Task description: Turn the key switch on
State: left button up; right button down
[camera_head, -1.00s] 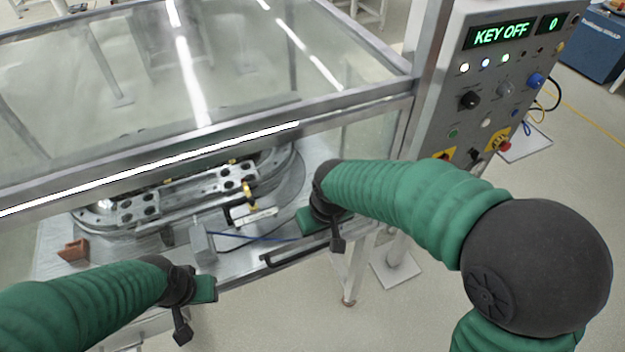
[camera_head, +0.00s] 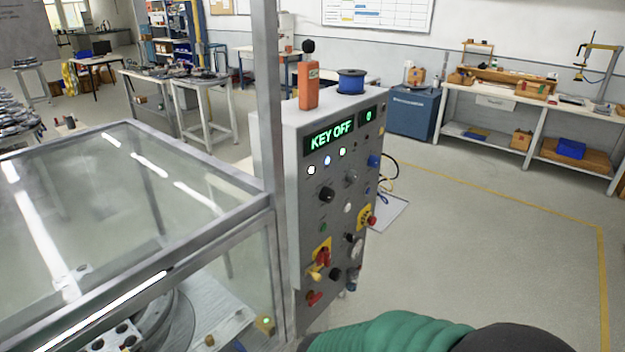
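The grey control panel (camera_head: 308,215) stands upright in the middle, with its front face in view. Its green display (camera_head: 331,136) reads "KEY OFF", and a smaller display beside it (camera_head: 369,115) shows 0. Below are several small lights, then a black knob (camera_head: 327,194) and a silver switch (camera_head: 351,177). The silver switch may be the key switch, but it is too small to tell. A green sleeve of my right arm shows at the bottom edge; its gripper is out of view. My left arm and gripper are out of view.
A red-and-yellow rotary switch (camera_head: 322,257) and a red emergency button (camera_head: 372,221) sit lower on the panel. A glass-topped enclosure (camera_head: 110,210) stands close on its left.

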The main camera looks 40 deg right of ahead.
aim_at(346, 236)
jog(key=z, duration=1.4)
jog(key=i+l, duration=0.2)
jog(key=l, duration=0.15)
jog(key=i+l+u, duration=0.1)
jog(key=l, duration=0.25)
jog(key=i+l, duration=0.3)
jog(key=i+l+u, duration=0.1)
jog(key=l, duration=0.3)
jog(key=i, duration=0.1)
